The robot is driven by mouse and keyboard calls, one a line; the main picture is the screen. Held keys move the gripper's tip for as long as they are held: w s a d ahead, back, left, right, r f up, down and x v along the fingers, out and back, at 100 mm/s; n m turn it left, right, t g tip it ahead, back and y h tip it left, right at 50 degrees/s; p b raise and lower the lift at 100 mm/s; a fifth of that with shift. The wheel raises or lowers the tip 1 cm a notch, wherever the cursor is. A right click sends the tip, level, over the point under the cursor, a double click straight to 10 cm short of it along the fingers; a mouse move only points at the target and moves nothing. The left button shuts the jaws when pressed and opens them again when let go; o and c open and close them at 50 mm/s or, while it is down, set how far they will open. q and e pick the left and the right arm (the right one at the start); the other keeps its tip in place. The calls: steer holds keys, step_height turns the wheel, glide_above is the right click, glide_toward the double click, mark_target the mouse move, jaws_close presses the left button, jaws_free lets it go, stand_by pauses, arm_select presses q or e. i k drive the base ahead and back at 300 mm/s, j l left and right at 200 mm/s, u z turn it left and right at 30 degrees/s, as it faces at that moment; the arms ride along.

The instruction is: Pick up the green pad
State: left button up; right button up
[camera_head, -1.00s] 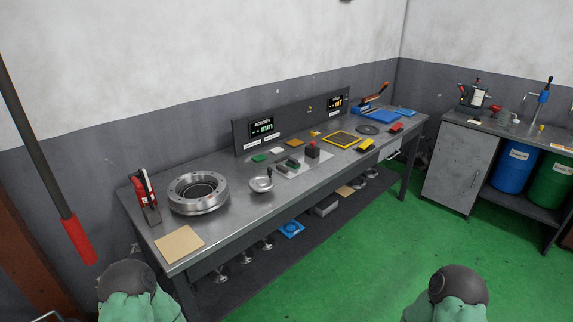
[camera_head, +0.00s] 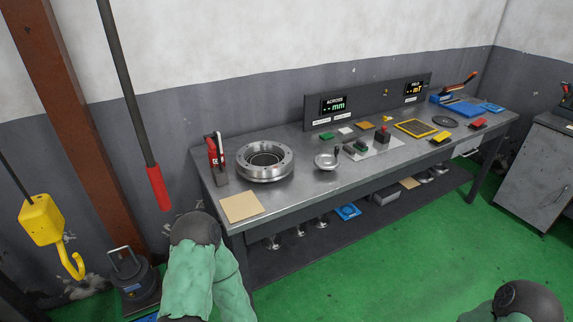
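The green pad (camera_head: 327,136) is a small flat green piece. It lies on the grey metal workbench (camera_head: 290,205), below the left display on the back panel and beside a pale grey pad (camera_head: 346,131) and a yellow-brown pad (camera_head: 365,125). Another small green part (camera_head: 361,146) sits on a plate with a dark block nearby. Parts of my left arm show at the bottom left of centre and of my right arm at the bottom right. The fingers of both grippers are out of view, and neither arm touches the green pad.
A large metal ring (camera_head: 264,163), a red-handled tool (camera_head: 216,157), a tan sheet (camera_head: 241,207) and a small round dish (camera_head: 326,161) stand on the bench. A yellow hook (camera_head: 43,220) hangs at left. Green floor in front of the bench is open.

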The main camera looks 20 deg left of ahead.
mark_target(360, 145)
steer(key=u, duration=0.55)
steer(key=i+l+u, duration=0.15)
steer(key=l+u, duration=0.25)
steer(key=i+l+u, duration=0.1)
steer(key=l+u, duration=1.1)
steer(key=i+l, duration=0.05)
